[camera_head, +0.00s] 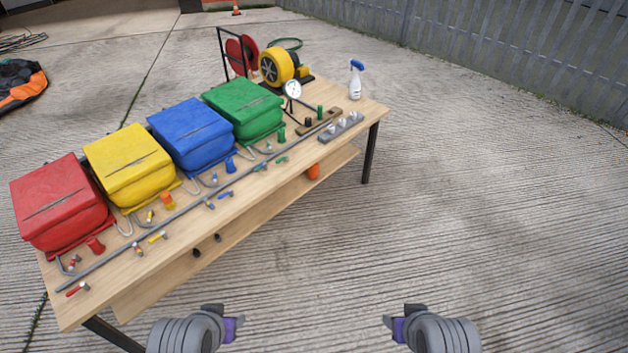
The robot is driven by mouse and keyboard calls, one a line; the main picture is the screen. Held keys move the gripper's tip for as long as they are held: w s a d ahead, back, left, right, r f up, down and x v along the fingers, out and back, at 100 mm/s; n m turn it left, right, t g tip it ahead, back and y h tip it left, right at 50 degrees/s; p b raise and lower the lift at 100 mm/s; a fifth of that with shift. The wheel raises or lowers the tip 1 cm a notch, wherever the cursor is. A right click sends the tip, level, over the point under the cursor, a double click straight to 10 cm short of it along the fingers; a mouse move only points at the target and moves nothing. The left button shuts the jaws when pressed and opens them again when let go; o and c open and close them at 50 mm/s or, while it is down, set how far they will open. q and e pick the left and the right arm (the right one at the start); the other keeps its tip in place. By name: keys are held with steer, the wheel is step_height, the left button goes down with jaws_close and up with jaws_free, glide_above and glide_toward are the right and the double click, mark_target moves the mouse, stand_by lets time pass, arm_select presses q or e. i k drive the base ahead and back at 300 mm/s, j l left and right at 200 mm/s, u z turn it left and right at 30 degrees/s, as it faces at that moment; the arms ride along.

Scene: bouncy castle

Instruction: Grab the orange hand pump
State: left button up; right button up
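An orange rounded object (314,171), likely the hand pump, shows at the front edge of the lower shelf, under the right part of the table (250,208). The tabletop hides its upper part, so its full shape cannot be told. My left gripper (235,328) is at the bottom of the view, left of centre, in front of the table and apart from it. My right gripper (390,325) is at the bottom right of centre, over bare ground. Both point inward, with purple tips, and nothing shows between them. Their finger gaps cannot be made out.
Red (60,205), yellow (128,168), blue (190,134) and green (242,110) boxes line the tabletop behind a long grey rail. A yellow blower (277,66), a gauge (292,89) and a spray bottle (355,82) stand farther right. The concrete to the right is clear.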

mark_target(312, 171)
steer(key=k, duration=0.1)
steer(key=i+l+z, duration=0.1)
steer(key=i+z, duration=0.15)
steer(key=i, duration=0.4)
steer(key=i+j+z, duration=0.1)
steer(key=i+z, duration=0.15)
steer(key=i, duration=0.4)
steer(key=i+j+z, duration=0.2)
steer(key=i, duration=0.5)
